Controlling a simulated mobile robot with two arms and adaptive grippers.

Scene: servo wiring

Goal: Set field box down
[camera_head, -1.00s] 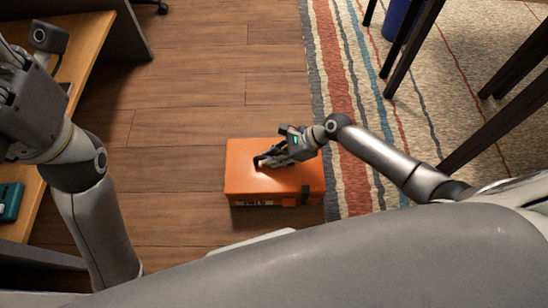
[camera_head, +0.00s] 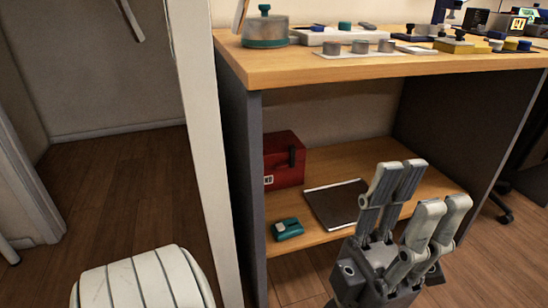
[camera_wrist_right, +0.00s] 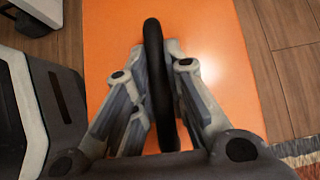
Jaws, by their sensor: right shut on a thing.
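The orange field box (camera_wrist_right: 225,50) fills the middle of the right wrist view, with its lid facing the camera. Its black handle (camera_wrist_right: 152,30) stands up from the lid. My right gripper (camera_wrist_right: 158,52) is shut on this handle, with fingers on both sides of it. I cannot tell whether the box's underside touches the floor. The box and my right gripper are outside the head view. My left gripper (camera_head: 416,190) is in front of the lower shelf in the head view, fingers spread and empty.
A wooden workbench (camera_head: 330,72) carries several parts on top. Its lower shelf (camera_head: 345,160) holds a red box (camera_head: 284,160), a teal device (camera_head: 287,229) and a dark flat item (camera_head: 336,204). Wood floor (camera_wrist_right: 285,75) and a rug edge (camera_wrist_right: 305,155) border the orange box.

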